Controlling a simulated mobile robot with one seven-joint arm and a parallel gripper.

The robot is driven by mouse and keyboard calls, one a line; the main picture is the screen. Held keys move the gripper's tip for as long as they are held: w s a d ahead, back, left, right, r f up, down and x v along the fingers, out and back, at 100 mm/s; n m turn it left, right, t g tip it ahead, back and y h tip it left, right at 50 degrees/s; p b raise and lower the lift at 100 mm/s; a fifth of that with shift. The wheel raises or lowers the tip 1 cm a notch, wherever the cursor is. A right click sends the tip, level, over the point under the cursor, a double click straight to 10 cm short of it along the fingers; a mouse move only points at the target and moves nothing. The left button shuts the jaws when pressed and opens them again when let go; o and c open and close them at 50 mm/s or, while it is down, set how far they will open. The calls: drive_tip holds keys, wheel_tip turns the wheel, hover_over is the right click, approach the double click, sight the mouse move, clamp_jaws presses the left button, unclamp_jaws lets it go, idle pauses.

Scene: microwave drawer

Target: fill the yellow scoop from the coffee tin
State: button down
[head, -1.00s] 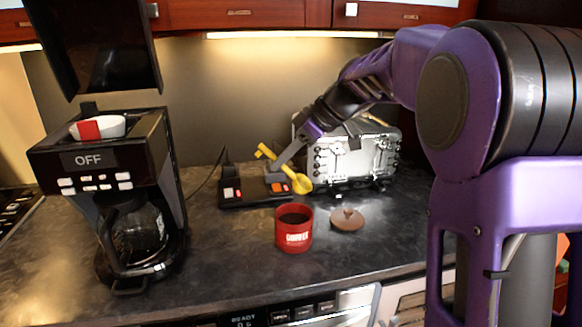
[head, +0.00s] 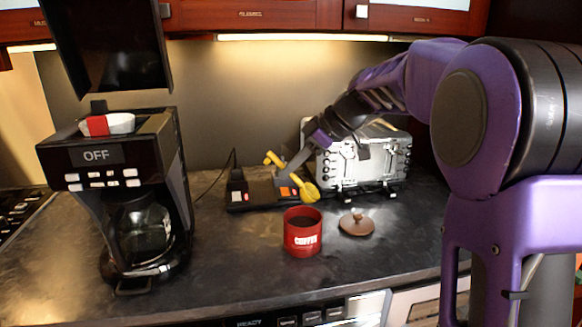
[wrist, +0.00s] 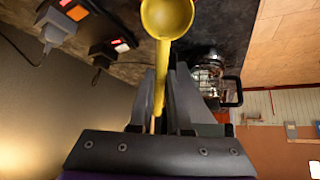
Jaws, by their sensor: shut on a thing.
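My gripper (head: 288,176) is shut on the handle of the yellow scoop (head: 309,193). In the wrist view, the scoop's handle runs between my fingers (wrist: 160,95) and its round bowl (wrist: 167,18) sticks out past the tips. The red coffee tin (head: 303,242) stands upright and open on the counter, with dark contents inside. In the head view the scoop's bowl shows just above and behind the tin's rim, apart from it.
A black coffee maker (head: 95,157) marked OFF stands at the left, with a glass carafe (head: 140,228). A power strip (head: 237,196) and a silver toaster (head: 362,163) are behind the tin. The dark counter (head: 235,268) is clear left of the tin.

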drive_tip(key=shift+f+b, duration=0.95)
drive_tip(key=shift+f, duration=0.25)
wheel_tip(320, 180, down, 7)
drive_tip(key=shift+s+f, duration=0.15)
drive_tip(key=shift+f, duration=0.2)
idle(1.0)
drive_tip(key=shift+a+g+h+p, duration=0.3)
drive_tip(key=shift+h+p, duration=0.3)
drive_tip(key=shift+p, duration=0.9)
drive_tip(key=shift+a+f+g+h+p, duration=0.1)
drive_tip(key=shift+f+g+h+p, duration=0.15)
drive_tip(key=shift+h+p, duration=1)
drive_tip(key=shift+w+a+r+y+p, duration=0.1)
drive_tip(key=shift+w+r+y+p, duration=0.15)
drive_tip(key=shift+r+p, duration=0.6)
idle(0.4)
drive_tip(key=shift+w+a+r+p, duration=0.15)
drive_tip(key=shift+r+p, duration=0.4)
drive_tip(key=shift+p, duration=0.85)
drive_tip(key=shift+r, duration=0.1)
